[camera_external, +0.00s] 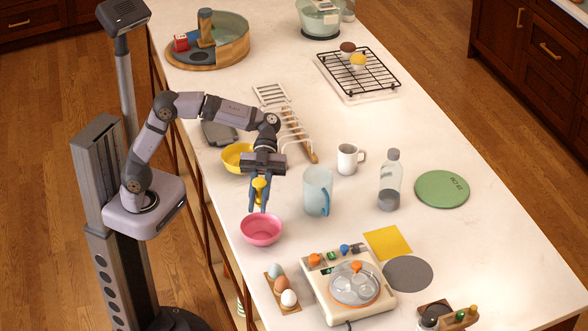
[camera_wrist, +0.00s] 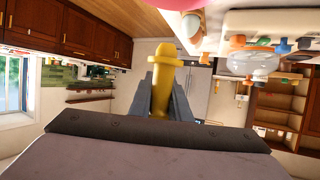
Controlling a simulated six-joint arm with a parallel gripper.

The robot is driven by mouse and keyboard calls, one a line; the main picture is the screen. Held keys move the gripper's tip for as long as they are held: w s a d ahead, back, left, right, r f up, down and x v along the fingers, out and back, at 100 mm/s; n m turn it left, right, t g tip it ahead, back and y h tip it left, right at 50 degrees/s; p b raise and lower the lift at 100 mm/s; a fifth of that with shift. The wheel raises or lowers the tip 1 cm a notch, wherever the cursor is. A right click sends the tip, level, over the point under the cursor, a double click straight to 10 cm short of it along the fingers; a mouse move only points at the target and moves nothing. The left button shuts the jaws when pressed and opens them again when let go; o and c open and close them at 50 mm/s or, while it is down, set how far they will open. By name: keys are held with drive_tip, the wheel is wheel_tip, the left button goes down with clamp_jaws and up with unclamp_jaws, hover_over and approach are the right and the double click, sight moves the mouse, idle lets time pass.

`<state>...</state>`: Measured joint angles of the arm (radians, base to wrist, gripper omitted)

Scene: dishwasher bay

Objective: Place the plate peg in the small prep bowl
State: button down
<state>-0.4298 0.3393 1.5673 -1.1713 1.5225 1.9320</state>
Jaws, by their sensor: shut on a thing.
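My gripper (camera_external: 258,205) is shut on the yellow plate peg (camera_external: 261,188) and points down. In the wrist view the peg (camera_wrist: 163,68) stands out between the two grey fingers (camera_wrist: 165,92). A pink bowl (camera_external: 261,232) sits on the counter just below the fingertips, and the peg is above its back rim area, apart from it. Part of the pink bowl shows at the top edge of the wrist view (camera_wrist: 180,4). A yellow bowl (camera_external: 236,160) stands behind my wrist, partly hidden. I cannot tell which bowl is the small prep bowl.
A blue-tinted pitcher (camera_external: 317,192) stands close to the right of my gripper. A white dish rack (camera_external: 290,125), a mug (camera_external: 347,160) and a bottle (camera_external: 389,185) are farther back or right. An egg tray (camera_external: 270,277) and a cream appliance (camera_external: 318,288) lie in front.

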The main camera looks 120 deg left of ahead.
drive_tip(key=shift+f+b, duration=1.65)
drive_tip(key=shift+f, duration=3.05)
drive_tip(key=c, duration=1.6)
unclamp_jaws()
drive_tip(key=shift+o, duration=0.2)
drive_tip(key=shift+r+p, duration=1.1)
drive_tip(key=shift+r, duration=2.45)
drive_tip(key=shift+s, duration=0.1)
